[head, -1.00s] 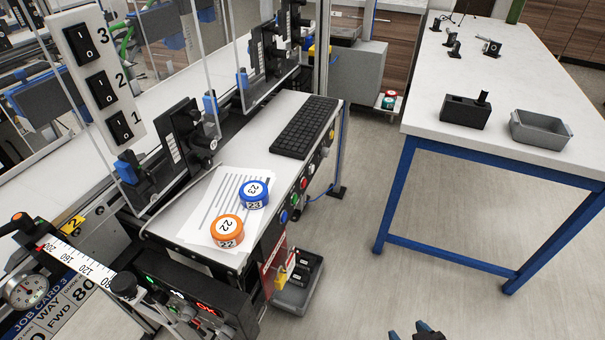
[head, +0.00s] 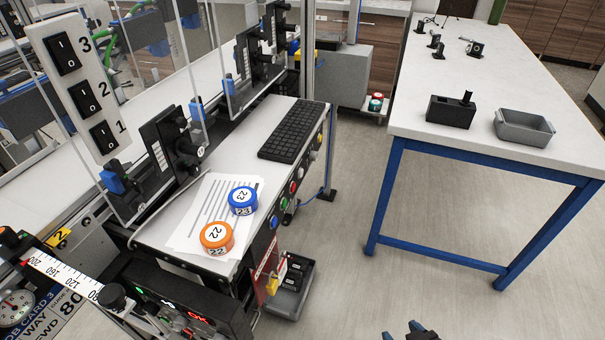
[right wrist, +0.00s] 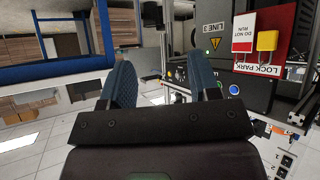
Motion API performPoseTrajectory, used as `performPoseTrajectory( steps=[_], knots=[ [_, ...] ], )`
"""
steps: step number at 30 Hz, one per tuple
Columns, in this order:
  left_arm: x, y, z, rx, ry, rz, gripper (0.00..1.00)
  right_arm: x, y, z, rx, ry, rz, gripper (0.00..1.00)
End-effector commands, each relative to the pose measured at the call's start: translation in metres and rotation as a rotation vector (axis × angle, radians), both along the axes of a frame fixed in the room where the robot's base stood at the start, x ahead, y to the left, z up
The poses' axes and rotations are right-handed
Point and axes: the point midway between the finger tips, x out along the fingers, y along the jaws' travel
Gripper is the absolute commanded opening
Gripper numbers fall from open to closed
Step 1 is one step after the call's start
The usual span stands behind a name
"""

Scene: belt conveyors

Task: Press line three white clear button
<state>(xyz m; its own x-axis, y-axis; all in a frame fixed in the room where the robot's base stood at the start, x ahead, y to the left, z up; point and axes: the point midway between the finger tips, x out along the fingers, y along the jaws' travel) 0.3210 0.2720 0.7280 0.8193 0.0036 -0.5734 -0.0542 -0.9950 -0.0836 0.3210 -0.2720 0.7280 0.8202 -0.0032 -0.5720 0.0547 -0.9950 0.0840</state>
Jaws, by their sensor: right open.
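In the head view a row of coloured round buttons (head: 299,173) runs along the edge of the keyboard desk (head: 215,155). Which of them is the white clear button is too small to tell. In the right wrist view the LINE 3 panel (right wrist: 213,38) stands right of centre, with a blue button (right wrist: 233,89) below it and smaller buttons to its left. My right gripper (head: 404,329) shows only its fingertips at the bottom edge, well right of the desk. In the right wrist view it (right wrist: 161,78) is open and empty, apart from the panel. My left gripper is not in view.
Orange puck 22 (head: 216,237) and blue puck 23 (head: 242,200) lie on papers beside a keyboard (head: 293,130). A grey bin (head: 286,302) sits under the desk. A blue-framed table (head: 482,158) stands right. Clear floor lies between table and desk.

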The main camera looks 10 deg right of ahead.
Motion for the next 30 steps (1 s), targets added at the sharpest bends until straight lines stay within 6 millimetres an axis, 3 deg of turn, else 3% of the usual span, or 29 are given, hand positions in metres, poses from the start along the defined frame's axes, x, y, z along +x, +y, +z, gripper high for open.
performPoseTrajectory(
  steps=[2,13,30],
  knots=[
    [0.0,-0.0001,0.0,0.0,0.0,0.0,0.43,0.0,0.0,0.0,0.0,0.0,0.0,0.56],
    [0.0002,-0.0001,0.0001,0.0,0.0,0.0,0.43,0.0001,0.0,-0.0001,0.0,0.0,0.0,0.0],
    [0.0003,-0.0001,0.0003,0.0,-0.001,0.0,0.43,0.0,0.0,-0.0002,0.0,0.0,0.0,0.0]
  ],
)
